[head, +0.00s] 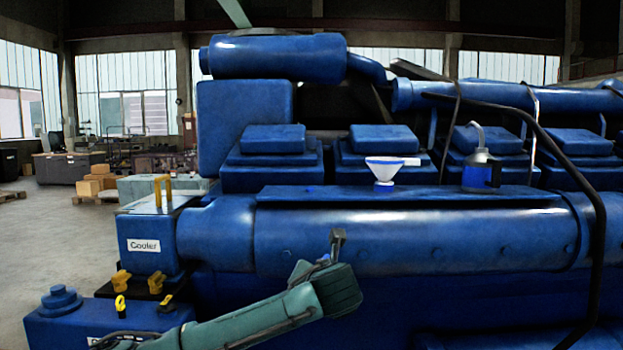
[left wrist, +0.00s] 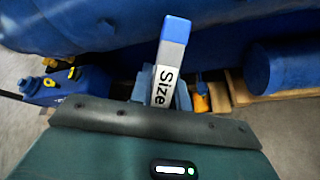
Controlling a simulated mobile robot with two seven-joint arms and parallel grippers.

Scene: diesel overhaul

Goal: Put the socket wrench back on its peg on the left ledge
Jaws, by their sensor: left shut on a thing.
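My left gripper (head: 325,256) is in front of the large blue horizontal cylinder, in the middle of the head view. In the left wrist view its fingers (left wrist: 162,92) are shut on a flat grey bar with a blue end and a white "Size" label, which I take to be the socket wrench (left wrist: 176,50). The wrench is hard to make out in the head view. At the left, a yellow upright fitting (head: 162,190) stands on the grey top of the "Cooler" block (head: 150,246). I cannot tell which part is the wrench's peg. My right gripper is out of view.
A white funnel (head: 385,170) and a blue can with a spout (head: 479,168) stand on the engine's long shelf (head: 420,195). Yellow fittings (head: 121,280) sit below the Cooler block. A black hose (head: 598,225) hangs at the right. Open floor (head: 40,240) lies far left.

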